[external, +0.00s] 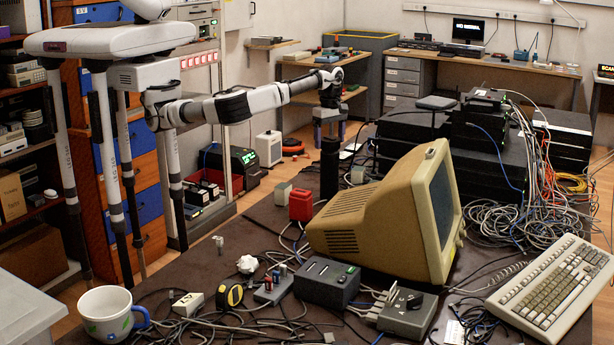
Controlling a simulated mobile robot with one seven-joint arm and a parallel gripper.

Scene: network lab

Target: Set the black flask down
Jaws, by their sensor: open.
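The black flask (330,172) stands upright on the dark brown table (232,262), left of the old beige monitor. My gripper (330,139) points down directly over the flask. Its fingers are open, one to each side at the height of the flask's top. From this view I cannot tell whether a finger touches it. The flask's base appears to rest on the table.
A red box (301,204) sits left of the flask, and the beige monitor (372,218) is close on its right. Black equipment boxes and tangled cables (500,205) fill the table's right side. A mug (106,314) stands at the front left.

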